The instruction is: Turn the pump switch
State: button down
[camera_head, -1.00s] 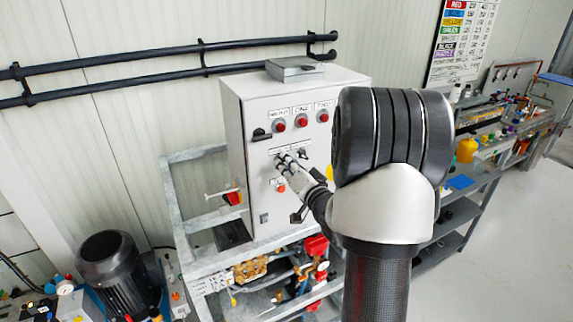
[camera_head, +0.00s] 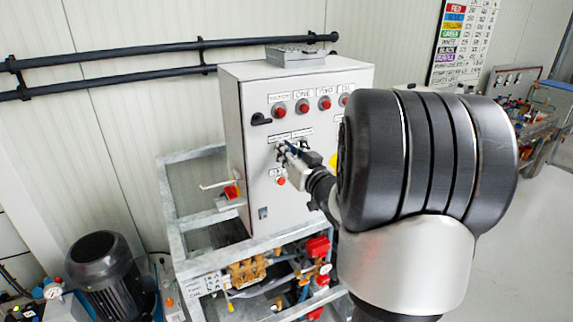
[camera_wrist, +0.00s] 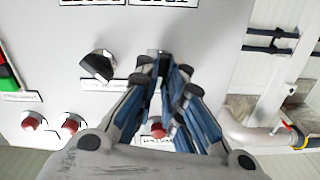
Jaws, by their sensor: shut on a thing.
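The grey control cabinet (camera_head: 240,150) carries a row of red lamps along its upper front and switches below them. My gripper (camera_head: 284,152) reaches the cabinet front from the right, at a switch on the left of the switch row. In the wrist view my gripper (camera_wrist: 164,72) has its blue-padded fingers closed on this switch, which is mostly hidden between the fingertips. A second black switch knob (camera_wrist: 98,65) stands free to the left of the fingers there. The switch labels are too small or partly covered to read with certainty.
A black handle (camera_head: 260,119) sits at the cabinet's upper left, and a red button (camera_head: 281,181) just below my gripper. A galvanized frame (camera_head: 205,220) holds pump parts (camera_head: 250,271) under the cabinet. A dark motor (camera_head: 103,275) stands at lower left.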

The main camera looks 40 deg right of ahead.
jog(key=n+b, duration=1)
jog(key=shift+a+f+n, duration=0.15)
jog(key=shift+a+n, duration=0.05)
jog(key=shift+n, duration=0.2)
jog(key=shift+n+b, duration=0.3)
jog(key=c, duration=1.7)
grip_release()
jog(key=v, duration=0.7)
jog(key=shift+s, duration=0.25)
